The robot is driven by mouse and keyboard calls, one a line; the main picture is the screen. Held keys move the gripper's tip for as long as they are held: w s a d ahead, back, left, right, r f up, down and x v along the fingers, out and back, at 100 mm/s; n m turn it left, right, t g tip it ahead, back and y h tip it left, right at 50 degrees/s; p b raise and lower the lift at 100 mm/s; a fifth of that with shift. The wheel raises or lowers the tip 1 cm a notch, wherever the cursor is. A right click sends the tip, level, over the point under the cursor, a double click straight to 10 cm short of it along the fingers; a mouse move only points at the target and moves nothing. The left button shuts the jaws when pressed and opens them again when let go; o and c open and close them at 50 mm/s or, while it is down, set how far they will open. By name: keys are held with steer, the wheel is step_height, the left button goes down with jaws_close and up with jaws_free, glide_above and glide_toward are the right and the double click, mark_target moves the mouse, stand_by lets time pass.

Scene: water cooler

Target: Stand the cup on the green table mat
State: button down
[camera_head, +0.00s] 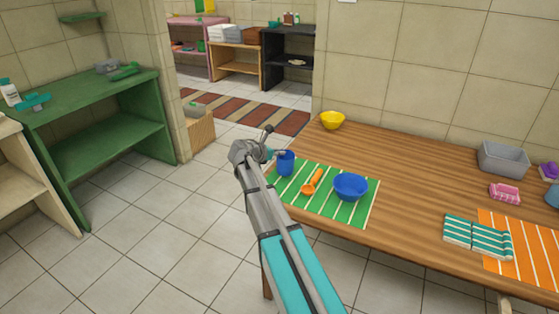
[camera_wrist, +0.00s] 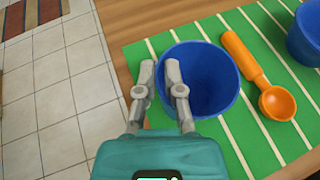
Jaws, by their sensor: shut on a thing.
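The blue cup (camera_head: 285,163) is upright at the back left part of the green table mat (camera_head: 343,211), which has pale stripes. My gripper (camera_head: 270,149) is at the cup's left side. In the wrist view, my gripper (camera_wrist: 159,72) is shut on the near-left wall of the cup (camera_wrist: 212,80), one finger outside and one inside. The cup looks empty. Its base is over the mat (camera_wrist: 150,48); I cannot tell whether it touches it.
An orange scoop (camera_head: 312,181) and a blue bowl (camera_head: 350,187) lie on the mat, right of the cup. A yellow bowl (camera_head: 332,120) stands behind on the wooden table (camera_head: 420,180). Folded striped cloth (camera_head: 477,235) and a grey bin (camera_head: 503,158) are farther right.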

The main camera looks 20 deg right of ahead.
steer(key=shift+f+b, duration=0.55)
steer(key=shift+f, duration=0.35)
steer(key=c, duration=0.8)
jaws_free()
steer(key=shift+o, duration=0.2)
steer(key=shift+s+a+r+p, duration=0.2)
steer(key=shift+a+r+p, duration=0.15)
steer(key=shift+a, duration=0.15)
steer(key=p+v, duration=0.4)
steer(key=v, duration=0.6)
steer(key=shift+a, duration=0.4)
steer(key=shift+s, duration=0.15)
